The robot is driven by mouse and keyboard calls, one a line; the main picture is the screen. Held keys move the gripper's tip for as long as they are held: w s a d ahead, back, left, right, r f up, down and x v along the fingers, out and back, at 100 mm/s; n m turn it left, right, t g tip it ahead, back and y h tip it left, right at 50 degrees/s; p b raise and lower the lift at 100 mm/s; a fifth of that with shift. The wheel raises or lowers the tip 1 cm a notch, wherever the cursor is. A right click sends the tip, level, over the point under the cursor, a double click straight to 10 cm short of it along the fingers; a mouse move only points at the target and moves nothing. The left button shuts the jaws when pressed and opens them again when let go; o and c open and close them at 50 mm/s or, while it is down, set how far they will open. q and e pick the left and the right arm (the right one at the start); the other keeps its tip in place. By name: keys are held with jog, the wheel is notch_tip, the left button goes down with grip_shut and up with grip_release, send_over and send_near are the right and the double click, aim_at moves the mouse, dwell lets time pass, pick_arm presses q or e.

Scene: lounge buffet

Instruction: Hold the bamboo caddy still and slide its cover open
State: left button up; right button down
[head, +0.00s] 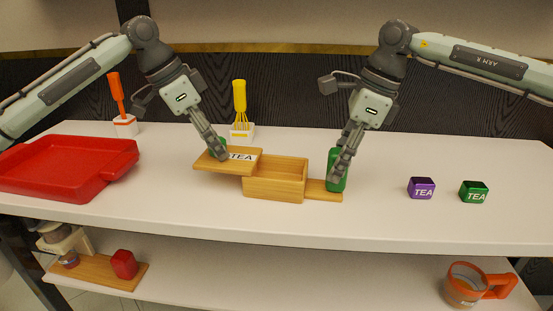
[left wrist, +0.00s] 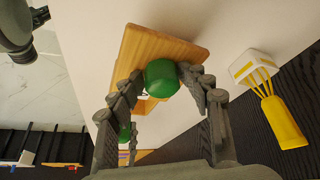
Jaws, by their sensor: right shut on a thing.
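The bamboo caddy (head: 274,190) stands on the white counter, with its open inside showing. Its wooden cover (head: 240,168), labelled TEA, is slid out to the left and overhangs the caddy's left side. It also shows in the left wrist view (left wrist: 180,48). A green knob (left wrist: 162,78) stands on the cover. My left gripper (head: 219,150) has its fingers on either side of this knob, spread and not clearly clamped. My right gripper (head: 340,168) is shut on the upright green handle (head: 336,180) on the caddy's right-hand base strip (head: 325,190).
A red tray (head: 70,165) lies at the left. An orange-handled utensil (head: 117,95) and a yellow whisk (head: 239,98) stand in holders behind. Purple (head: 421,188) and green (head: 473,192) TEA blocks sit at the right. The counter between the caddy and the blocks is clear.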

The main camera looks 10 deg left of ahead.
pick_arm(q)
jog(key=shift+r, duration=3.25)
pick_arm(e)
jog(key=shift+f, duration=0.25)
jog(key=c, duration=1.5)
grip_release()
pick_arm(q)
jog(key=shift+w+f, duration=0.1)
jog(key=shift+w, duration=0.05)
pick_arm(e)
jog(key=o, duration=0.5)
jog(key=shift+w, duration=0.1)
jog(key=shift+r, duration=0.1)
jog(key=shift+v, duration=3.8)
